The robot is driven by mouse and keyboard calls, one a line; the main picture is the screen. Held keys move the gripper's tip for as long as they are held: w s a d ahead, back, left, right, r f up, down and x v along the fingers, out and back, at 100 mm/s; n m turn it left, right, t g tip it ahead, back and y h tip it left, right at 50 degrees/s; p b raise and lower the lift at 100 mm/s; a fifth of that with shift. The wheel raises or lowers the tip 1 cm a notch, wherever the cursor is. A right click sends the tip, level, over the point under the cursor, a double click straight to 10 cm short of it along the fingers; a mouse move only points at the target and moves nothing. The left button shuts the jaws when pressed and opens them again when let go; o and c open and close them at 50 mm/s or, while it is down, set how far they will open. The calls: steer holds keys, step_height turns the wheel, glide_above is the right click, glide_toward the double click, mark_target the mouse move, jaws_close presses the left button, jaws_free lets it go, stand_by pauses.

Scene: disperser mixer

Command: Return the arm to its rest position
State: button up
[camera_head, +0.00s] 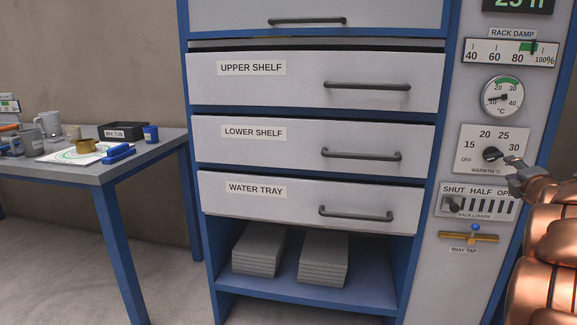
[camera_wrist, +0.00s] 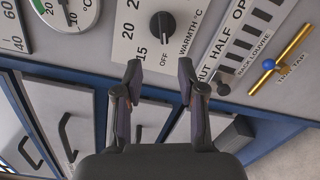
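My copper-coloured arm (camera_head: 552,235) reaches in from the right edge in the head view. My gripper (camera_head: 514,180) is in front of the control panel, just below and right of the black warmth knob (camera_head: 492,154). In the wrist view my gripper (camera_wrist: 160,78) has its two dark fingers apart with nothing between them. The warmth knob (camera_wrist: 163,27) shows beyond the fingertips, apart from them. The rest position itself is not marked in either view.
The panel also carries the rack louvre slider (camera_head: 453,204), the brass tray tap (camera_head: 468,237) and a round dial (camera_head: 502,97). A table (camera_head: 110,171) with cups and a mix tub (camera_head: 124,131) stands at left.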

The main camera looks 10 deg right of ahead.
steer(key=s+a+r+m+g+h+p, duration=0.2)
steer(key=s+a+r+m+g+p, duration=0.15)
steer(key=a+r+m+p, duration=0.35)
steer(key=s+a+f+m+g+y+p, duration=0.2)
steer(key=s+a+m+g+y+p, duration=0.2)
steer(key=s+a, duration=1.3)
steer(key=s+a+f+m+g+y+p, duration=0.1)
steer(key=s+a+m+g+y+p, duration=0.4)
steer(key=s+a+g+p, duration=0.5)
steer(key=s+a+m+p, duration=0.1)
steer(key=s+a+p, duration=0.6)
steer(key=a, duration=0.5)
steer(key=shift+s+a+f+g, duration=0.3)
steer(key=shift+s+f+g, duration=0.05)
